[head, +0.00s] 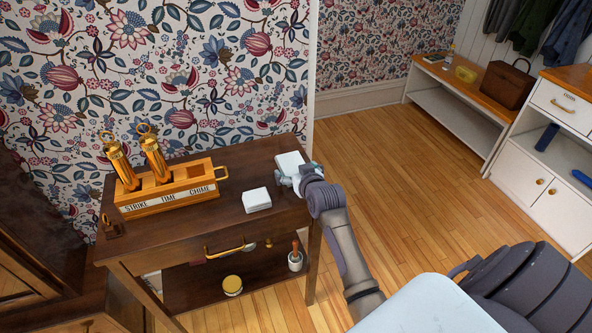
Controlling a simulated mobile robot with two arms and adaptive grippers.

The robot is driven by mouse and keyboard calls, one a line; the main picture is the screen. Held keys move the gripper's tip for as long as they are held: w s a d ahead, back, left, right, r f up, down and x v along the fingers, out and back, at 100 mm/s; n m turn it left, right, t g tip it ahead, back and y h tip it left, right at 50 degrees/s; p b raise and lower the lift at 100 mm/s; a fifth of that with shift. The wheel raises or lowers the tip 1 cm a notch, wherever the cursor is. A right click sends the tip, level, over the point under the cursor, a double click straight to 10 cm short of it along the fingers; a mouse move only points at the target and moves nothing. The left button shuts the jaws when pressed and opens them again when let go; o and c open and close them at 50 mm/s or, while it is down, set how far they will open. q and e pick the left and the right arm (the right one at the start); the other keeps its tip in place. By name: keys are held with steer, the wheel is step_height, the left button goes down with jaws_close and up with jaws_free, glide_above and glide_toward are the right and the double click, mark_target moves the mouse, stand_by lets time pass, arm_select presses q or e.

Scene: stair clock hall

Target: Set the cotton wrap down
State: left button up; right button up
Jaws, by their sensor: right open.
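Two white pads that look like cotton wraps are on the dark wooden table. One white pad (257,200) lies flat near the table's front edge, left of my right gripper. The other white pad (290,162) is at the table's right end, just behind the gripper; I cannot tell whether they touch. My right gripper (287,180) is open, low over the table's right end, its fingers small and partly hidden by the wrist. My left gripper is out of view.
Below are a yellow-lidded tin (232,285) and a pot with a handled tool (295,260). A bench (455,100) and cabinet stand at right; floor between is clear.

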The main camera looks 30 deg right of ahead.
steer(key=shift+r, duration=0.15)
steer(key=v, duration=1.2)
steer(key=shift+p, duration=0.4)
